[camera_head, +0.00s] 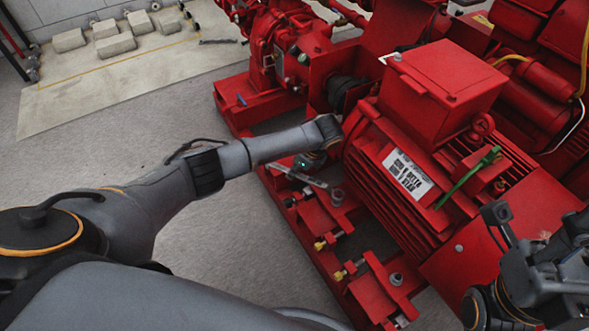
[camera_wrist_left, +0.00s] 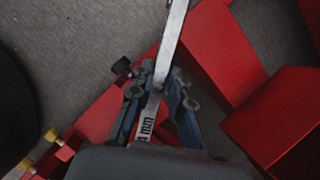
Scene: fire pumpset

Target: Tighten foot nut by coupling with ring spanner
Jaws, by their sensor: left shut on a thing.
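My left gripper (camera_head: 308,162) is shut on a long silver ring spanner (camera_head: 300,177). In the left wrist view the spanner (camera_wrist_left: 171,42) lies between the two fingers (camera_wrist_left: 160,98) and runs out of the top edge. Its right end in the head view is close to a grey foot nut (camera_head: 337,196) on the red base; I cannot tell whether the ring is around it. The black coupling (camera_head: 346,92) is beyond my left wrist, beside the red motor (camera_head: 415,175). My right gripper (camera_head: 535,265) is at the lower right, its jaws unclear.
Another foot nut (camera_head: 396,279) sits nearer on the base. Brass-tipped bolts (camera_head: 340,274) stick out of the base's side. A green spanner-like tool (camera_head: 468,178) rests on the motor. The grey floor (camera_head: 225,240) left of the base is clear. Pale blocks (camera_head: 115,45) lie far left.

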